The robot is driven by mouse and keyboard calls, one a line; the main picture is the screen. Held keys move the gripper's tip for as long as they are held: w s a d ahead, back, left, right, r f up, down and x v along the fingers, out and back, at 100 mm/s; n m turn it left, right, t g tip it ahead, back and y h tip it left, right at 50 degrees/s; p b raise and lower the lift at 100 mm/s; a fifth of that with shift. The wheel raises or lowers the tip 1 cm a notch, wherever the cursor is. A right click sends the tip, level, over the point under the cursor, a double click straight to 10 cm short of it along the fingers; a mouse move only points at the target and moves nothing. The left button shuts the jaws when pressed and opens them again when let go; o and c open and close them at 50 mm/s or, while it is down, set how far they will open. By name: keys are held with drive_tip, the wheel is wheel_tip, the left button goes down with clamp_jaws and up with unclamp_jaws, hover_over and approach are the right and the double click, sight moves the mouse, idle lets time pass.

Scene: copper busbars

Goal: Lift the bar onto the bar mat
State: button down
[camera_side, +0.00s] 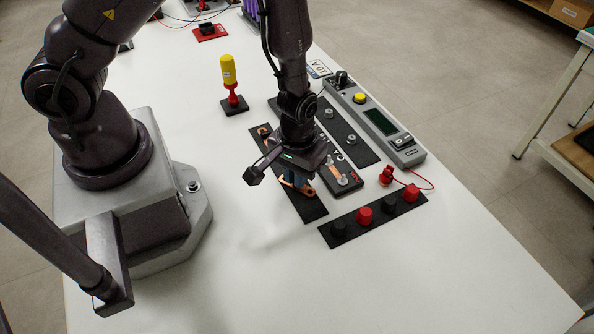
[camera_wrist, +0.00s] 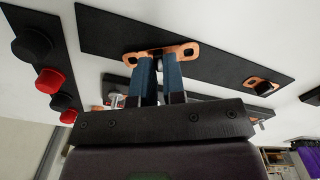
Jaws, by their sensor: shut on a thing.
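A copper bar (camera_wrist: 185,51) with slotted ends is between the blue fingers of my gripper (camera_wrist: 160,62) in the wrist view. My gripper (camera_side: 291,179) is shut on it, low over the near end of a long black mat (camera_side: 315,211). I cannot tell whether the bar touches the mat. A second copper piece (camera_side: 262,131) sits at the mat's far end, and also shows in the wrist view (camera_wrist: 257,82) with a dark block on it.
A black strip with red and black knobs (camera_side: 365,214) lies to the right. A terminal block (camera_side: 343,181), another black mat with bolts (camera_side: 352,140) and a grey meter (camera_side: 380,122) stand behind. The front table is clear.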

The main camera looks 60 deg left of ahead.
drive_tip(key=shift+f, duration=0.15)
drive_tip(key=c, duration=1.1)
unclamp_jaws()
drive_tip(key=shift+r, duration=3)
